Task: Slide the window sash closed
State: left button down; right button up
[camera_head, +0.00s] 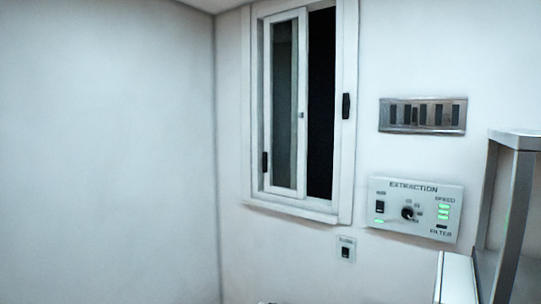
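A white-framed window (345,150) is set in the wall near the middle of the head view. Its white sash (301,150) with a grey glass pane stands toward the left side of the frame. A dark open gap (321,105) shows to the right of the sash. A small catch (301,115) sits on the sash's right stile. A dark handle (265,162) is low on the left edge, and another dark fitting (346,106) is on the right frame. Neither of my grippers shows in the view.
Right of the window are a metal switch plate (423,129) and an extraction control panel (415,225) with green lights. A small switch (346,250) sits below the window. A metal shelf frame (521,190) stands at the right edge. A bare wall (110,150) fills the left.

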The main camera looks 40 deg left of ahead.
aim_at(302, 14)
jog(key=i, duration=0.8)
jog(key=u, duration=1.65)
jog(key=i, duration=1.55)
jog(key=u, duration=0.9)
jog(key=i, duration=0.65)
jog(key=z, duration=1.8)
